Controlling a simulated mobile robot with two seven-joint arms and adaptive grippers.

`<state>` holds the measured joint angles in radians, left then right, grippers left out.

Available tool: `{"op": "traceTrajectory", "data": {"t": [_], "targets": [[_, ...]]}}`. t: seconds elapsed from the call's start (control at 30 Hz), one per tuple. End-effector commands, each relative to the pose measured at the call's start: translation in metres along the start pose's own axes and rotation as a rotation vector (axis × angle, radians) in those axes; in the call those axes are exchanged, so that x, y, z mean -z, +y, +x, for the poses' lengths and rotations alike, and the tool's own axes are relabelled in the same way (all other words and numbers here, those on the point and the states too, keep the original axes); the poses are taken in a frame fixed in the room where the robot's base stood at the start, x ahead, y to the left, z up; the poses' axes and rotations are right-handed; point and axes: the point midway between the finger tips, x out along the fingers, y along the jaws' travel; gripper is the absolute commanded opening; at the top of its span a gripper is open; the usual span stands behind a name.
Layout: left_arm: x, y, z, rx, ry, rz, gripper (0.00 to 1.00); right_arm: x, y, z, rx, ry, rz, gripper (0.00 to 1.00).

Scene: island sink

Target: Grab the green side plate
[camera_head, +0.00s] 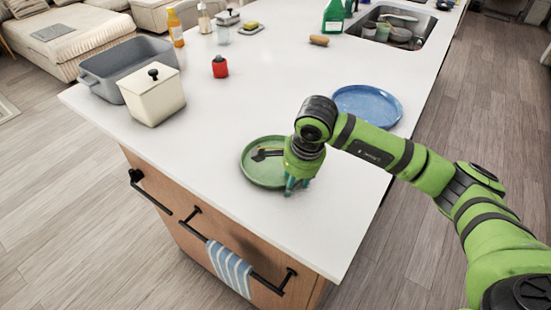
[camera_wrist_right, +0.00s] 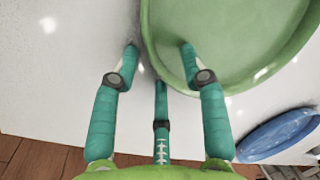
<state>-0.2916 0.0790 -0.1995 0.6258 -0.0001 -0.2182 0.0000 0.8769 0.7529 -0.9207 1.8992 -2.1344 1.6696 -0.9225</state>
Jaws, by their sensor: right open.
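The green side plate (camera_head: 255,174) lies flat on the white island top near its front edge. My right gripper (camera_head: 292,185) is above the plate's right side, pointing down, and covers part of it. In the right wrist view the plate (camera_wrist_right: 235,40) fills the upper right. The right gripper's teal fingers (camera_wrist_right: 159,60) are open, with nothing held. One finger is over the plate's inside and one is outside its rim, so the rim runs between them. I cannot tell whether they touch it. My left gripper is not in view.
A blue plate (camera_head: 367,104) lies behind my right arm and also shows in the wrist view (camera_wrist_right: 275,135). A white canister (camera_head: 152,97), grey tub (camera_head: 113,62) and red shaker (camera_head: 220,67) stand farther left. The middle of the top (camera_head: 290,80) is clear.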

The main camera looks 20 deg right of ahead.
Motion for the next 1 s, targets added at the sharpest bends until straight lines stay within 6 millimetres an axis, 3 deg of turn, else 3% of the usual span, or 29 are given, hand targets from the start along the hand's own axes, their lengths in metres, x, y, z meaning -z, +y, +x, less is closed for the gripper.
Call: {"op": "traceTrajectory", "data": {"t": [0.17,0.27,0.3,0.77,1.0], "targets": [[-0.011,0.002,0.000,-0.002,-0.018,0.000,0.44,0.000,0.000,0.001,0.000,0.000,0.000,0.44],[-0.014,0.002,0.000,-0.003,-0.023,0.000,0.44,0.000,0.000,0.000,0.000,-0.001,0.000,0.04],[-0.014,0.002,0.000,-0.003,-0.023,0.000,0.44,0.000,0.000,0.000,0.000,-0.001,0.000,0.00],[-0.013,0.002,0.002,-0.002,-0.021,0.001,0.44,0.000,-0.001,-0.003,0.002,0.000,0.000,0.00],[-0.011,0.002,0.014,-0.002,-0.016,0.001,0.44,0.000,-0.008,-0.027,0.008,0.000,0.000,0.00]]}}
